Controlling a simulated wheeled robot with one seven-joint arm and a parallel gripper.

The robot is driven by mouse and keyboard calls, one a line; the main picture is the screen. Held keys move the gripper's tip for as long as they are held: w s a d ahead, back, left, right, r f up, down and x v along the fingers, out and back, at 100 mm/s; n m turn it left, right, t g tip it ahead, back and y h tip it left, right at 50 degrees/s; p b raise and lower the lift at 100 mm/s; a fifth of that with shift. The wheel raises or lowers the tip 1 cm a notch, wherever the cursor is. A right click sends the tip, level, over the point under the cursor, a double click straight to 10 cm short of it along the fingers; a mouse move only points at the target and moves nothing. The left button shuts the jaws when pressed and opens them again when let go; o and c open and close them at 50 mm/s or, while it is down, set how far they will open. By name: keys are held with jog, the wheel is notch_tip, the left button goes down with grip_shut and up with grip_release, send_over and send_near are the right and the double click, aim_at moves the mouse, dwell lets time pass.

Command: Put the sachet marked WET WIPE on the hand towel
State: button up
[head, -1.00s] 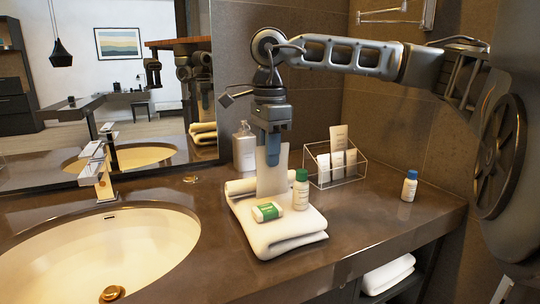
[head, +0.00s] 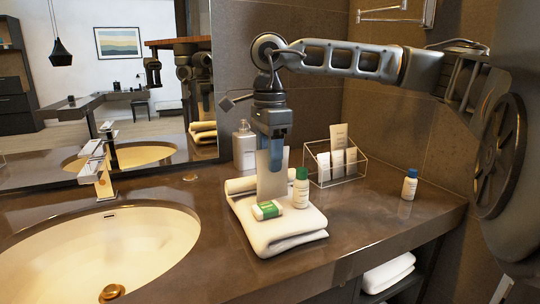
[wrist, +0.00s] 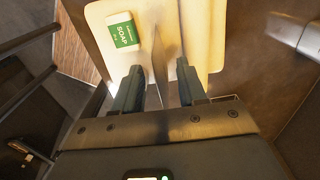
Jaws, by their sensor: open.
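A pale, flat sachet (head: 272,178) stands upright on the white folded hand towel (head: 285,237), its lower edge at the cloth. No print is readable on the side that shows. My gripper (head: 270,160) is directly above the towel, pointing down, with its fingers around the sachet's upper part. In the wrist view my gripper (wrist: 158,76) is open. The sachet (wrist: 159,58) shows nearly edge-on between the two fingers, with gaps beside it. The towel (wrist: 205,25) lies below.
A green and white soap packet (head: 267,210) and a green-capped bottle (head: 300,188) are on the towel close by. A blue-capped bottle (head: 409,185) is right; the sink (head: 100,250) is left.

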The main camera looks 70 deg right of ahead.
notch_tip(320, 180, up, 12)
jog(key=shift+r, duration=0.15)
dwell(0.4)
dwell(0.5)
